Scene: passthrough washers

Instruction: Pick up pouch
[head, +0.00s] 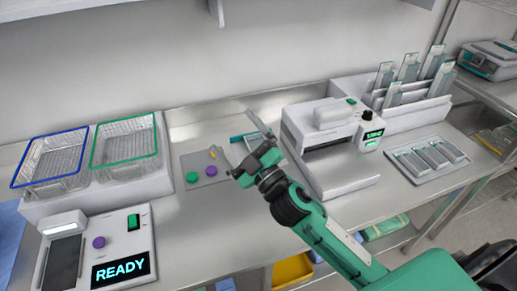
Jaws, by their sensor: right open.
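My right gripper (239,141) is open over the middle of the steel bench, its fingers spread apart. A small flat piece with a teal edge (238,137) shows between and behind the fingers; it may be a pouch, mostly hidden by the gripper. I cannot tell whether the fingers touch it. Several grey pouches with teal bands stand upright in a white rack (452,112) at the back right, one of them a tall pouch (409,68). Several more pouches (429,156) lie in a flat tray (455,168) at the right. My left gripper is out of view.
A white sealer machine (297,133) stands right of my gripper. A grey mat (190,162) with coloured discs lies left of it. Blue-rimmed (50,136) and green-rimmed (125,124) wire baskets stand at left, behind a device reading READY (121,270). The front middle of the bench is clear.

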